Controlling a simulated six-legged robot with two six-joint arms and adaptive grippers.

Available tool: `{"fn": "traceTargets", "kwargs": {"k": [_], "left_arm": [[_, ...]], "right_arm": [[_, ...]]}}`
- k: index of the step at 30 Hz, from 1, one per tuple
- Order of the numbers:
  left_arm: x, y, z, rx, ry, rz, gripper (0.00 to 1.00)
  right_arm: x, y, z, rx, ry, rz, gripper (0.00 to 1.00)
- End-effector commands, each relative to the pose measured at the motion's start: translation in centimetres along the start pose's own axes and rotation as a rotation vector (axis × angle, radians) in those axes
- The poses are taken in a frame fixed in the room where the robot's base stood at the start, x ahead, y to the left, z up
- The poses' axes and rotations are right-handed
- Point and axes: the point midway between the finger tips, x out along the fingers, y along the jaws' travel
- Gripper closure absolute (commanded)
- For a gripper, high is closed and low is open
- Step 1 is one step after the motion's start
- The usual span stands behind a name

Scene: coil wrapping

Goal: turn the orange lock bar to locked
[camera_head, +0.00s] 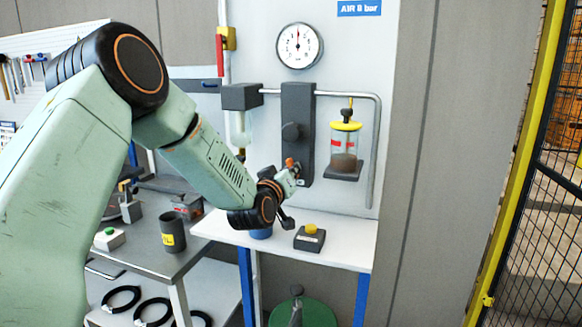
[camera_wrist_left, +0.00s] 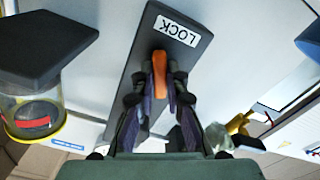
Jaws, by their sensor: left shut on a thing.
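The orange lock bar (camera_wrist_left: 160,76) stands out from the dark grey wall plate (camera_wrist_left: 143,45), below a white LOCK label (camera_wrist_left: 176,30) in the left wrist view. It looks roughly in line with the plate's length; its exact angle is hard to tell. My left gripper (camera_wrist_left: 163,78) is shut on the bar, one finger on each side. In the head view a bit of the orange bar (camera_head: 290,162) shows at the left gripper (camera_head: 294,170), low on the dark plate (camera_head: 298,105). My right gripper is in neither view.
A round gauge (camera_head: 299,45) hangs above the plate. A yellow-topped jar (camera_head: 345,140) is mounted to the right, beside a grey pipe (camera_head: 376,150). Below is a white shelf (camera_head: 345,252) with a yellow-button box (camera_head: 310,238). A mesh fence (camera_head: 550,210) stands far right.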

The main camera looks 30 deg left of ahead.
Motion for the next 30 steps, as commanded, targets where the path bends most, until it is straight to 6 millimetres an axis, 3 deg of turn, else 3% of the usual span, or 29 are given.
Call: {"fn": "traceTargets", "kwargs": {"k": [15,30], "left_arm": [[0.1,0.1,-0.3,0.372,0.004,0.001,1.00],[0.1,0.1,-0.3,0.469,0.007,0.001,1.00]], "right_arm": [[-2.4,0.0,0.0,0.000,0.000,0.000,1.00],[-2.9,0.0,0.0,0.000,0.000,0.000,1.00]]}}
